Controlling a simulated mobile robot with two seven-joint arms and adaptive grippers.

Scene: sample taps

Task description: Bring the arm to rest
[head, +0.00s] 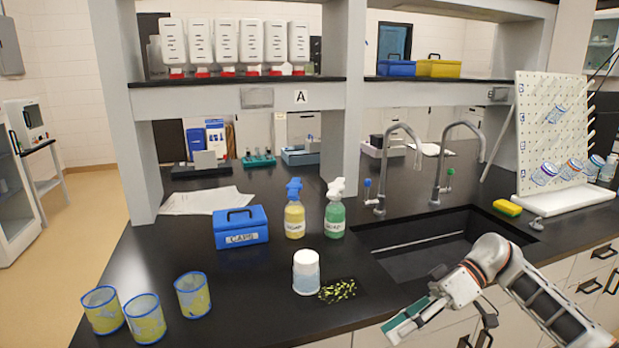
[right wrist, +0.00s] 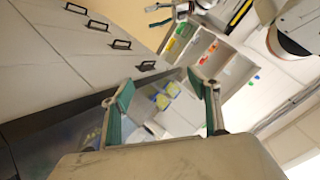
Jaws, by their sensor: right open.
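My right arm comes in from the lower right in the head view. Its gripper (head: 408,320) hangs in front of the counter's front edge, below and left of the sink. In the right wrist view the green-padded fingers (right wrist: 165,105) of this gripper stand wide apart with nothing between them.
The black counter (head: 265,290) bears blue-rimmed beakers (head: 145,318), a white-capped jar (head: 306,272), small green pieces (head: 338,291), a blue box (head: 240,227) and spray bottles (head: 335,215). The sink (head: 430,245) with two taps lies behind my right arm. A pegboard (head: 545,130) stands at right.

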